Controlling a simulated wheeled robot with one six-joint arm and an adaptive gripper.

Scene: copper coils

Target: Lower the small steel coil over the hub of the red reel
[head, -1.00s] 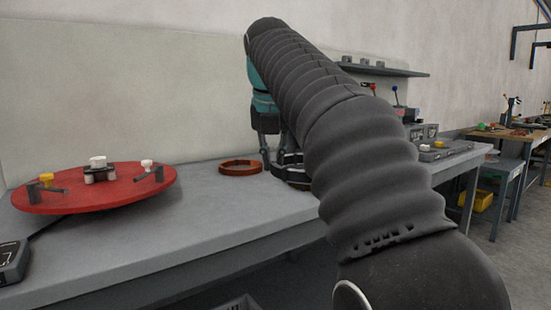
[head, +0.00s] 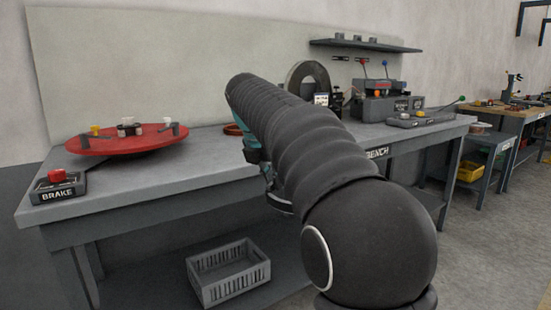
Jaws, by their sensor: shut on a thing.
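The red reel (head: 148,143) lies flat at the left end of the bench, with a dark hub (head: 126,130) at its middle and small white and yellow knobs on top. My gripper (head: 272,190) is mostly hidden behind my own black-sleeved arm. It is shut on the small steel coil (head: 281,205), of which a dark curved edge shows below the fingers. The coil appears in front of the bench's front edge, to the right of the reel and apart from it. Its opening and its exact tilt are hidden.
An orange-brown coil (head: 232,129) lies on the bench, partly behind my arm. A brake box (head: 58,187) with a red button stands at the front left corner. A large dark ring (head: 293,78) stands upright farther right. A grey crate (head: 228,272) sits below the bench.

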